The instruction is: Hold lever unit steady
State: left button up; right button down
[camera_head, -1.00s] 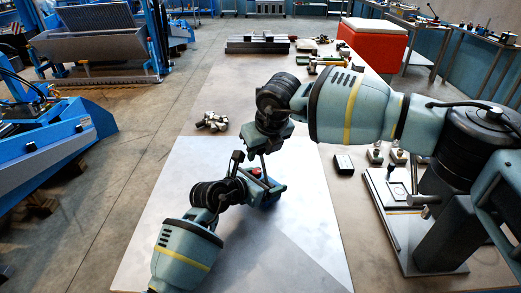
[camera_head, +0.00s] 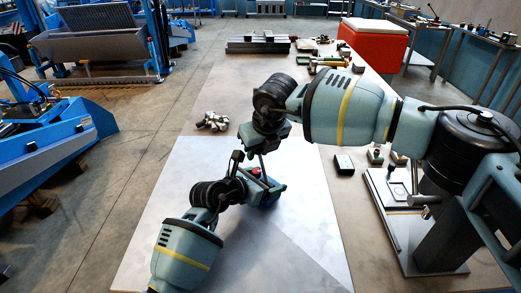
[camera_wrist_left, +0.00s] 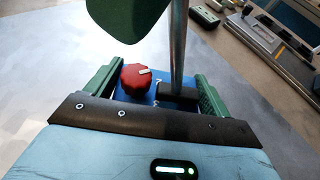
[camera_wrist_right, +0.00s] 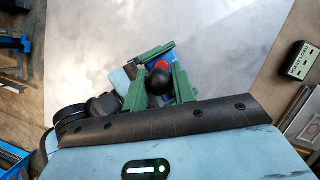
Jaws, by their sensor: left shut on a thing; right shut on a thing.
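The lever unit (camera_head: 270,196) is a small blue box above the pale sheet on the table. It has a red knob (camera_wrist_left: 135,79) and a metal lever rod (camera_wrist_left: 179,45) rising from a dark slot. My left gripper (camera_wrist_left: 158,88) is shut on the blue box, one green finger on each side. A black ball (camera_wrist_right: 159,81) tops the lever. My right gripper (camera_head: 262,146) is above the box, its green fingers shut on the ball. One of its fingers (camera_wrist_left: 125,18) shows in the left wrist view. The box's underside is hidden.
A dark metal part (camera_head: 212,121) lies beyond the sheet (camera_head: 165,225) to the left. A small black box (camera_head: 343,164) and a plate-based fixture (camera_head: 392,220) stand on the right. The sheet's front part is clear.

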pick_arm(q)
jog(key=shift+s+d, duration=0.1)
jog(key=shift+d, duration=0.05)
pick_arm(e)
jog(key=shift+w, duration=0.1)
jog(key=c, duration=1.5)
grip_release()
jog(key=shift+o, duration=0.2)
jog(key=v, duration=1.2)
jog(key=shift+d, duration=0.1)
pick_arm(q)
jog(key=o, duration=1.6)
